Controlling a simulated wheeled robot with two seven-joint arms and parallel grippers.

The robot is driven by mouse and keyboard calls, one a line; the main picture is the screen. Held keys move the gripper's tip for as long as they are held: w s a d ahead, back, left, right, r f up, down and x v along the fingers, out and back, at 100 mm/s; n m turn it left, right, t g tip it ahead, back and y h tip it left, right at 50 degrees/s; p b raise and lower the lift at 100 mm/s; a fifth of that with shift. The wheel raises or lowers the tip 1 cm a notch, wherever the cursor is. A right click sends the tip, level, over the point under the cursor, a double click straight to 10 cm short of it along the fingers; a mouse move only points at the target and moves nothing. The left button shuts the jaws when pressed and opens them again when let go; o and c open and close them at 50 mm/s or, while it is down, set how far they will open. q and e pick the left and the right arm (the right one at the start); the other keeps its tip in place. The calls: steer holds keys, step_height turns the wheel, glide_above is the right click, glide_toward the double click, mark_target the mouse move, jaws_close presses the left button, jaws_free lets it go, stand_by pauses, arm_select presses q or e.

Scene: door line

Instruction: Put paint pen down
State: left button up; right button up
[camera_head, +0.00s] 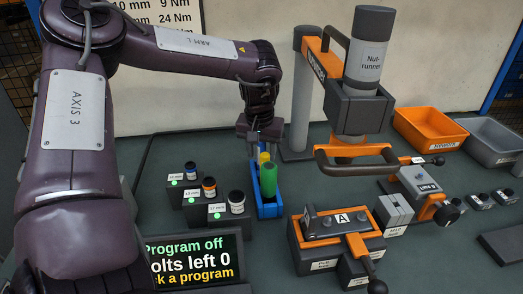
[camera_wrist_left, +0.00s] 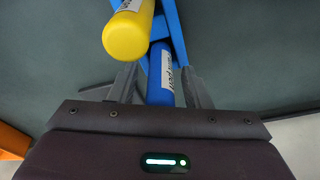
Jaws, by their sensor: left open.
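A blue pen holder (camera_head: 269,209) stands on the bench in the head view, with a green pen (camera_head: 268,180) and a yellow pen (camera_head: 264,158) upright in it. The yellow pen (camera_wrist_left: 129,36) also shows close up in the left wrist view. There a blue paint pen (camera_wrist_left: 161,80) with a white label is between the two fingers of my left gripper (camera_wrist_left: 160,82). The fingers are open, with a gap on each side of the pen. In the head view my left gripper (camera_head: 260,148) is at the back of the holder. The blue pen's lower end is hidden.
Small sockets on dark stands (camera_head: 208,187) are left of the holder, above a program screen (camera_head: 190,262). A nutrunner (camera_head: 366,75) on an orange frame and a fixture marked A (camera_head: 340,222) are on the right. Orange (camera_head: 430,130) and grey bins (camera_head: 492,142) stand behind right.

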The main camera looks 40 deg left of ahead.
arm_select(q)
steer(key=shift+r, duration=0.15)
steer(key=shift+r, duration=0.4)
step_height(320, 180, up, 11)
steer(key=s, duration=0.1)
steer(key=shift+s+d, duration=0.35)
steer(key=shift+d, duration=0.1)
